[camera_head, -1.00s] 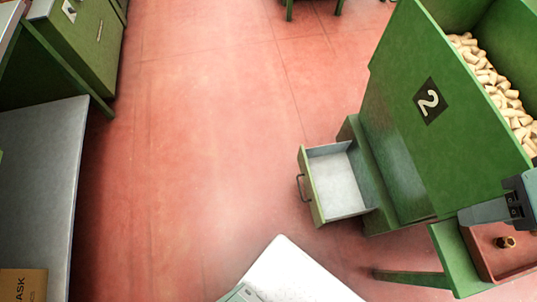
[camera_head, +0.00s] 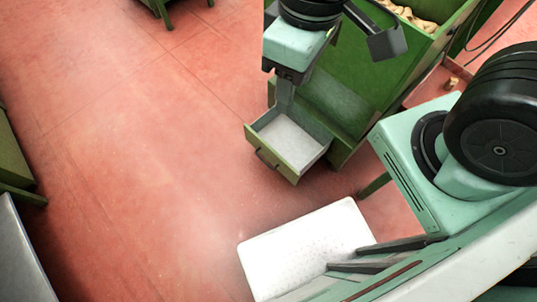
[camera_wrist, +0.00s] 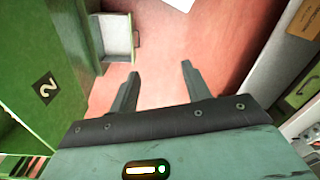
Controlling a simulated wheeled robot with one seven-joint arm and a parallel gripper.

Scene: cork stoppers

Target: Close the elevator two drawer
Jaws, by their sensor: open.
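The elevator two (camera_head: 350,80) is a green hopper machine at the upper right of the head view. Its number 2 plate (camera_wrist: 45,88) shows in the wrist view. Its drawer (camera_head: 278,160) is pulled out, with a green front, a dark handle and an empty pale inside. The drawer also shows at the upper left of the wrist view (camera_wrist: 115,38). My gripper (camera_wrist: 160,72) is open and empty, its two fingers apart over the red floor. In the wrist view the drawer lies ahead and left of the fingers, apart from them. My arm covers part of the elevator in the head view.
Cork stoppers (camera_head: 410,18) fill the hopper top. A grey tabletop (camera_head: 22,255) and a green cabinet (camera_head: 14,160) stand at the left edge. Green legs (camera_head: 163,10) show at the top. The red floor (camera_head: 150,150) left of the drawer is clear.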

